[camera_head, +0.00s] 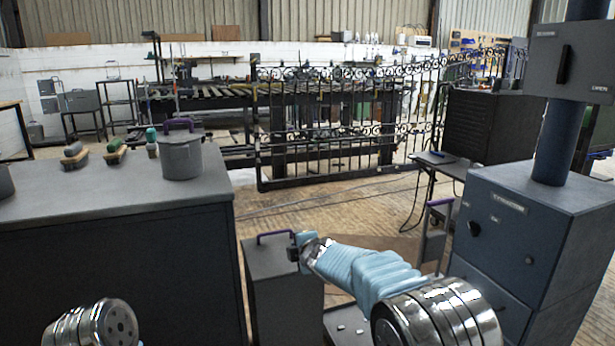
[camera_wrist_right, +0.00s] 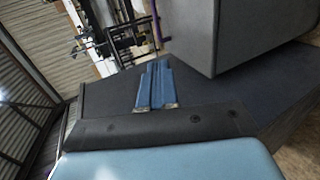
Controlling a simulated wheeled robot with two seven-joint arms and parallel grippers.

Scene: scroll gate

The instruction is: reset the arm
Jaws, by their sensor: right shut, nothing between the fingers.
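My right arm reaches in from the lower right in the head view. Its gripper (camera_head: 297,250) is beside the right end of the purple handle (camera_head: 268,236) on a narrow grey box (camera_head: 280,275). In the right wrist view the blue fingers (camera_wrist_right: 157,85) are together with nothing between them. A grey block-shaped body (camera_wrist_right: 230,35) is close by them, with a thin purple piece (camera_wrist_right: 157,20) at its edge. Whether the gripper touches the handle is not clear. Only a metal part of my left arm shows at the lower left; its gripper is out of view.
A grey cabinet (camera_head: 120,195) at left bears a lidded pot (camera_head: 181,157) and brushes (camera_head: 116,150). A blue-grey machine (camera_head: 520,225) stands at right. A black scroll gate (camera_head: 330,125) stands behind, with open wooden floor (camera_head: 330,205) before it.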

